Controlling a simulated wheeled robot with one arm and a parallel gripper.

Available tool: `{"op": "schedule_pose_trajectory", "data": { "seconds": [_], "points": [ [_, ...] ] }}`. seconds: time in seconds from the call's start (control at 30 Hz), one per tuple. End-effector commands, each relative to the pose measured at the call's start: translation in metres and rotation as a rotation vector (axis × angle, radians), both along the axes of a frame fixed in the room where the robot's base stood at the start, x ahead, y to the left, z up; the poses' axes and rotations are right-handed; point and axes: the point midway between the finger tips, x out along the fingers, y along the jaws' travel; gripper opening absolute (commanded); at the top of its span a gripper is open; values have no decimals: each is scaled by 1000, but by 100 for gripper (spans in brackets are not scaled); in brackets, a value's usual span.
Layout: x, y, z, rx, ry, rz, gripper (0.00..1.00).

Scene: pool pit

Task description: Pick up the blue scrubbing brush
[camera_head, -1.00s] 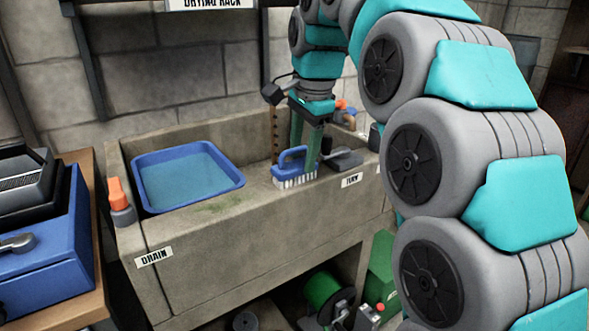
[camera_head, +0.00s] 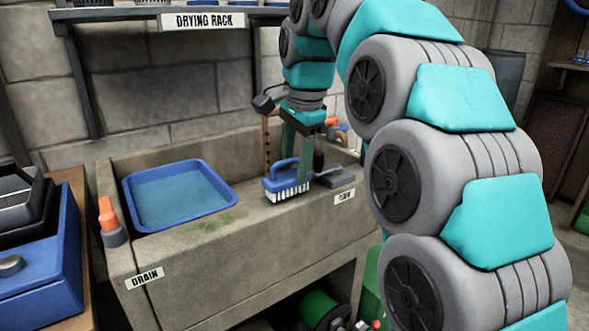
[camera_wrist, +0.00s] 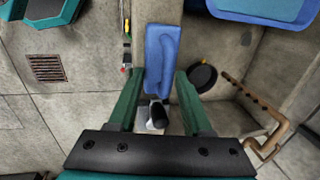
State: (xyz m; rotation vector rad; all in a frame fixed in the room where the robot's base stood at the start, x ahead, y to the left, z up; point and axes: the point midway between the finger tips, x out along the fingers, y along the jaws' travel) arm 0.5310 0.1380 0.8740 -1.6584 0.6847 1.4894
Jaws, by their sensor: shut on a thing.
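The blue scrubbing brush (camera_head: 288,178), with white bristles facing down, is at the front ledge of the concrete sink (camera_head: 235,222). My gripper (camera_head: 298,165) reaches down from above and is shut on the brush, with its green fingers at the brush's handle. In the wrist view the brush (camera_wrist: 162,50) shows as a long blue shape between the two fingers (camera_wrist: 160,75). Whether the bristles touch the ledge is hard to tell.
A blue water tray (camera_head: 178,208) sits in the sink to the left. An orange-topped bottle (camera_head: 109,222) stands at the left corner. A dark grey object (camera_head: 336,177) lies just right of the brush. The drying rack sign (camera_head: 210,21) is above.

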Motion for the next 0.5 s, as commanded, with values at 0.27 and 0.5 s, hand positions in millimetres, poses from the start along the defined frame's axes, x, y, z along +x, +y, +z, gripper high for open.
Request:
{"op": "schedule_pose_trajectory", "data": {
  "seconds": [0.27, 0.5],
  "points": [
    [1, 0, 19, -1, 2, -1, 0],
    [-11, -10, 24, -1, 2, 0, 0]
  ]
}}
